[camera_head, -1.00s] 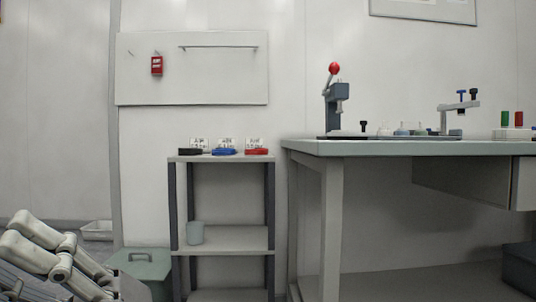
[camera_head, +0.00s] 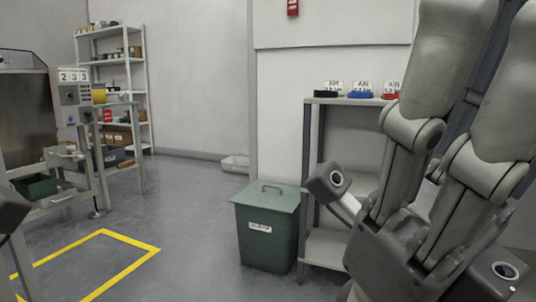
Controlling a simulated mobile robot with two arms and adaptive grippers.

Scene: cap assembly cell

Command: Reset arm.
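A large jointed assembly of my own, with two light grey links and a dark grey base, fills the right side of the head view. I cannot make out which arm it belongs to. A dark block with a round disc (camera_head: 337,179) stands out at its left, and a similar disc shows low at the right edge. No pair of fingertips can be made out clearly, and no held object is seen. A dark piece cut by the left edge may also be mine.
A green lidded bin (camera_head: 268,232) stands beside a grey shelf unit (camera_head: 308,150), partly hidden by my links. Black, blue and red items sit on its top. A machine (camera_head: 72,100) and white shelving (camera_head: 145,75) stand left. The yellow-marked floor between is open.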

